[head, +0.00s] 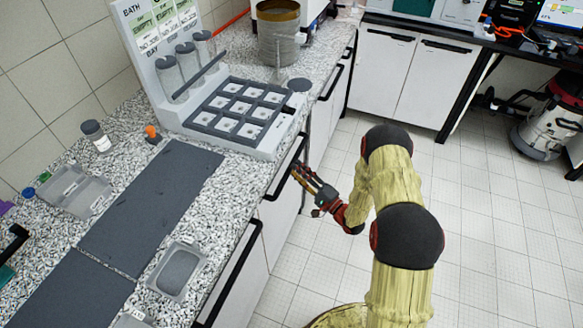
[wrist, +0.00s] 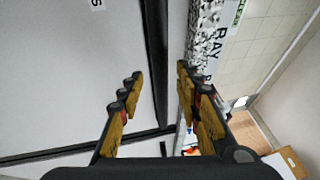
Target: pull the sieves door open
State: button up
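The door is a white cabinet front (wrist: 70,75) with a printed label (wrist: 97,4), cut off by the frame so only an "S" reads. Its long black handle (wrist: 155,60) runs up the wrist view between my two fingers. My gripper (wrist: 159,78) is open, one finger on each side of the handle, with visible gaps; I cannot tell whether either finger touches it. In the head view my gripper (head: 297,172) is at the counter's front, by a black handle (head: 286,178). The door looks shut.
The speckled counter (head: 232,190) overhangs the cabinets and holds a grey sample tray rack (head: 270,148), a dark mat (head: 150,200) and clear boxes. Another black handle (head: 232,272) is nearer.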

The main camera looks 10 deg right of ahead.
jog(key=shift+x, duration=1.75)
jog(key=shift+c, duration=0.4)
jog(key=c, duration=0.7)
grip_shut()
